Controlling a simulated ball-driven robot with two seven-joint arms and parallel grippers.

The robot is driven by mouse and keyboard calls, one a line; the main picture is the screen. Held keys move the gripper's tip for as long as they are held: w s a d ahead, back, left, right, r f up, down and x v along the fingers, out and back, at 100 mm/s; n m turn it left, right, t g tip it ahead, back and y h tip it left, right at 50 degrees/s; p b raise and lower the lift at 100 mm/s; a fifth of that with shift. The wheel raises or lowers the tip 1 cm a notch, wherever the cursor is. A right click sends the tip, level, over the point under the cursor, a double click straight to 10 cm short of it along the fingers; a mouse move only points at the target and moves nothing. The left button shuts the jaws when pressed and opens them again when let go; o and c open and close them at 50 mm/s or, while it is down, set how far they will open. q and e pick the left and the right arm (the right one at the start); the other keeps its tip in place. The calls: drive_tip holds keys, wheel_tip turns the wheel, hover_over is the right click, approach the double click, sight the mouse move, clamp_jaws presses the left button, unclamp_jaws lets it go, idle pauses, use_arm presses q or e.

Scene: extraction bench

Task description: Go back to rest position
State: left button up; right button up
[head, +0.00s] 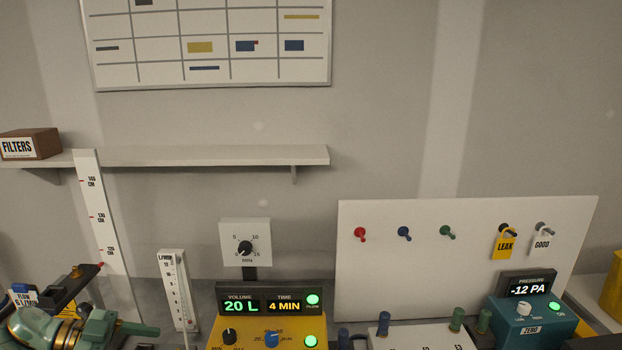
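Neither of my grippers can be made out in the head view. The bench runs along the bottom of the picture. On it stands a yellow control box (260,332) whose displays read 20 L and 4 MIN. A teal pressure box (530,318) at the right reads -12 PA. A green rounded device (50,328) with a short nozzle is cut off at the lower left. A white flow gauge (178,290) stands between the green device and the yellow box.
A white peg board (400,275) carries coloured pegs and LEAK (505,244) and GOOD (542,242) tags. A wall shelf (220,156) holds a FILTERS box (30,144). A height scale (100,220) stands at the left. A timer dial (245,242) rises behind the yellow box.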

use_arm(q)
drive_tip(key=w+d+f+n+t+y, duration=0.1)
drive_tip(key=w+d+n+t+y, duration=0.2)
drive_tip(key=d+t, duration=1.05)
drive_tip(key=s+a+f+n+g+y, duration=0.25)
drive_tip(key=s+g+y, duration=0.2)
drive_tip(key=s, duration=0.35)
drive_tip(key=s+a+f+n+g+y, duration=0.2)
drive_tip(key=s+a+f+g+y, duration=0.15)
drive_tip(key=s+y, duration=0.3)
drive_tip(key=s+a+f+n+g+y, duration=0.2)
drive_tip(key=s+a+g+y, duration=0.15)
drive_tip(key=s, duration=0.55)
drive_tip(key=s+d+f+g+h+b, duration=0.1)
drive_tip(key=d+f+b, duration=0.15)
drive_tip(key=f, duration=1.25)
drive_tip(key=s+d+f+g+h+b, duration=0.1)
drive_tip(key=s+d+f+b, duration=0.15)
drive_tip(key=f, duration=1.25)
drive_tip(key=s+f+n+g+h+b, duration=0.2)
drive_tip(key=s+f+b, duration=0.3)
drive_tip(key=s+f, duration=1.5)
drive_tip(key=shift+a+f+n+g+b, duration=0.35)
drive_tip(key=shift+f+n, duration=0.2)
drive_tip(key=shift+f, duration=0.4)
use_arm(e)
wheel_tip(320, 180, down, 11)
drive_tip(key=shift+s+r, duration=0.15)
drive_tip(key=shift+s, duration=0.2)
